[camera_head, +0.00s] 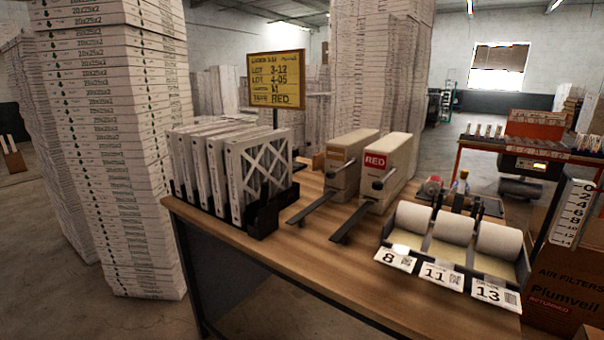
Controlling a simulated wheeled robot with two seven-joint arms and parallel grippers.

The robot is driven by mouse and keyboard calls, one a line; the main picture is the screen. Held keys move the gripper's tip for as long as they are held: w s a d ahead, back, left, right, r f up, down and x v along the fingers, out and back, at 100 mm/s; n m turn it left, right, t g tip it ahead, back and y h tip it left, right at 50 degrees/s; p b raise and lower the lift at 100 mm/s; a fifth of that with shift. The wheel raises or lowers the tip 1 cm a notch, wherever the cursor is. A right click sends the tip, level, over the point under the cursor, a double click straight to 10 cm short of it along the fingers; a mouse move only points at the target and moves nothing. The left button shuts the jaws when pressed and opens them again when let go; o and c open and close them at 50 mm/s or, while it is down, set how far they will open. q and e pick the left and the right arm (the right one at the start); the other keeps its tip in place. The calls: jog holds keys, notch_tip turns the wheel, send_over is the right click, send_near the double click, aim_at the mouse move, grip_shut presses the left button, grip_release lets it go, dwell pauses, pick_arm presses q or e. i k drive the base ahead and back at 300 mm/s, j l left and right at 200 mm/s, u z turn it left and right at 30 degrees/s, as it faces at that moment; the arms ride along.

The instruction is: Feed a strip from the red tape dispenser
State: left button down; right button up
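Two tape dispensers stand side by side near the middle of the wooden table. The red tape dispenser (389,172) is the right one, a beige box with a red label reading "RED". No strip shows on the tongue. The other dispenser (343,163) has an orange-brown label and a like lever and tongue. A yellow sign (276,80) behind lists lots and ends in "RED". Neither of my grippers is in view.
The table (270,265) has a clear front strip. A black rack (264,217) of white filters stands left of the dispensers. A holder with three white rolls (455,226), tagged 8, 11 and 13, stands right. Tall filter stacks (113,140) rise at left.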

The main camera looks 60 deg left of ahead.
aim_at(378, 186)
jog(key=u, duration=1.3)
